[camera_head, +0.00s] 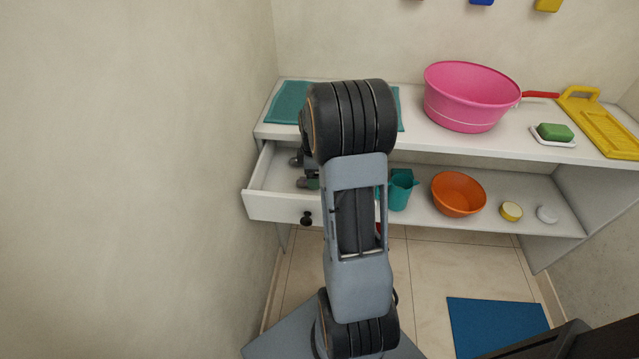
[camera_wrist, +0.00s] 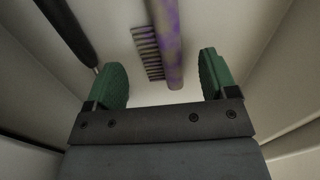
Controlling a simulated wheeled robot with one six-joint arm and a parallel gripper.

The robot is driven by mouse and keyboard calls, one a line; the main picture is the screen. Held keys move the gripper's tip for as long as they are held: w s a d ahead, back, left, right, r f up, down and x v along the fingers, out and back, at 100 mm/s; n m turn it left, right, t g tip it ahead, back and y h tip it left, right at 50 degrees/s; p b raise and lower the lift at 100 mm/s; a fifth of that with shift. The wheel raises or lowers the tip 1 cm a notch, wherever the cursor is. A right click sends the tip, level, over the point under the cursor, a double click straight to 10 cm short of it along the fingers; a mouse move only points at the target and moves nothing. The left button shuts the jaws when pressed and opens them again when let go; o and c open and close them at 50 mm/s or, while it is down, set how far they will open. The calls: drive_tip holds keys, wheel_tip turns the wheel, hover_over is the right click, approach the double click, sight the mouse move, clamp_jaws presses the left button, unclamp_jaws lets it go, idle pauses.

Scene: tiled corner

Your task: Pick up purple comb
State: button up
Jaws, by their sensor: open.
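The purple comb (camera_wrist: 168,45) shows in the wrist view, lying on the pale drawer floor with its dark teeth toward the left. Its upper end runs out of the picture. My gripper (camera_wrist: 164,78) is open, its two green fingertips on either side of the comb's lower end, with gaps on both sides. I cannot tell the exact height of the fingers above the drawer floor. In the head view my gripper (camera_head: 308,172) is inside the open white drawer (camera_head: 275,206), partly hidden by my arm, and the comb is hidden.
A black-handled item (camera_wrist: 68,30) lies left of the comb. The drawer walls are close on both sides. On the counter (camera_head: 420,132) are a pink basin (camera_head: 465,95), green soap (camera_head: 555,132) and a yellow washboard (camera_head: 605,125). The lower shelf holds a teal jug (camera_head: 400,190) and an orange bowl (camera_head: 458,194).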

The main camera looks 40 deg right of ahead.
drive_tip(key=shift+f, duration=0.85)
drive_tip(key=shift+f, duration=0.25)
drive_tip(key=shift+c, duration=0.2)
drive_tip(key=c, duration=1)
drive_tip(key=shift+o, duration=0.2)
drive_tip(key=shift+r, duration=0.1)
wheel_tip(320, 180, up, 4)
drive_tip(key=shift+p, duration=0.45)
drive_tip(key=s+a+r+p, duration=0.1)
drive_tip(key=s+a+r, duration=0.1)
drive_tip(key=s+r, duration=0.1)
drive_tip(key=s+a+r, duration=0.2)
drive_tip(key=s+r, duration=0.1)
drive_tip(key=s, duration=0.2)
drive_tip(key=s+a+r+p, duration=0.1)
drive_tip(key=s+a+r, duration=0.1)
drive_tip(key=s+r, duration=0.1)
drive_tip(key=shift+s+a+r+p, duration=0.15)
drive_tip(key=shift+s+a+p, duration=0.15)
drive_tip(key=shift+s, duration=0.35)
